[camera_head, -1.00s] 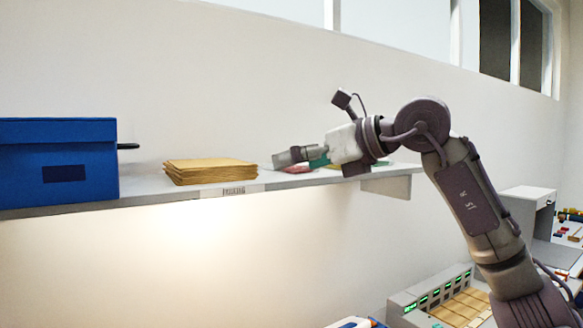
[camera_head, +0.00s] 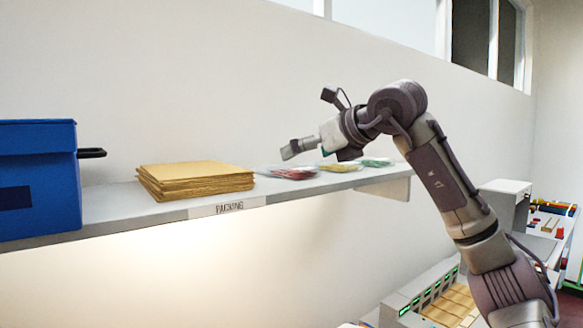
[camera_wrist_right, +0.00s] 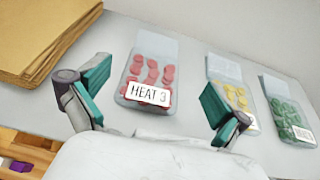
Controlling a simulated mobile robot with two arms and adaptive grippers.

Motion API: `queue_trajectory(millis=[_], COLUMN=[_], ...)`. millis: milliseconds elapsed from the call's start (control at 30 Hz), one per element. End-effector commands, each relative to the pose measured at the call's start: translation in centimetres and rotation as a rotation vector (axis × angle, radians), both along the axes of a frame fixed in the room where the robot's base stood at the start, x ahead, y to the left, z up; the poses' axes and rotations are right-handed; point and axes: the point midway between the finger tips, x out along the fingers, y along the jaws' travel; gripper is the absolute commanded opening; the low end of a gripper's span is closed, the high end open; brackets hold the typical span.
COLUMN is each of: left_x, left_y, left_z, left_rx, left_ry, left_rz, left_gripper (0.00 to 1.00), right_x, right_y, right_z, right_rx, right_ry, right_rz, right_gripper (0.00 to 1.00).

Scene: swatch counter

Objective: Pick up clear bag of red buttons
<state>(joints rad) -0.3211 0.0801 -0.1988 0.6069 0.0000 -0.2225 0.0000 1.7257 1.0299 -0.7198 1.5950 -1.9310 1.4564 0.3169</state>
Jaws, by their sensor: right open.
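The clear bag of red buttons (camera_head: 293,173) lies flat on the shelf, just right of the brown envelopes. In the right wrist view the bag (camera_wrist_right: 151,75) shows red discs and a white label reading "HEAT 3". My right gripper (camera_head: 288,152) is just above the bag. In the right wrist view its two teal-padded fingers (camera_wrist_right: 155,95) are wide apart, one on each side of the red bag's near part, with nothing between them held. The right finger is close to the bag of yellow buttons (camera_wrist_right: 230,93). My left gripper is not in view.
A bag of yellow buttons (camera_head: 341,167) and a bag of green buttons (camera_head: 375,162) lie to the right on the shelf (camera_head: 120,213). The envelope stack (camera_head: 195,180) and a blue box (camera_head: 38,180) stand left. A wall rises behind.

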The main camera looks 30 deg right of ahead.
Motion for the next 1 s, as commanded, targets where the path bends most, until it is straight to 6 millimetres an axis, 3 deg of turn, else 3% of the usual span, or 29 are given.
queue_trajectory(millis=[333, 500, 767, 1000], left_x=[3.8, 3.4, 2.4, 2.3], left_y=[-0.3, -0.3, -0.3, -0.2], left_z=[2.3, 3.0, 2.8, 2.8], left_rx=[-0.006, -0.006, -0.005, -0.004], left_ry=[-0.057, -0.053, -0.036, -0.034], left_rz=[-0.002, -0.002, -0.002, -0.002], left_gripper=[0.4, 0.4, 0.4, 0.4], right_x=[3.0, 4.8, 5.1, 5.1], right_y=[0.7, 1.0, 1.1, 1.0], right_z=[-1.7, -2.6, -2.9, -2.9], right_rx=[-0.001, -0.001, 0.0, -0.001], right_ry=[0.005, 0.0, -0.002, -0.002], right_rz=[0.0, 0.0, 0.001, 0.0], right_gripper=[1.0, 1.0, 1.0, 0.63])
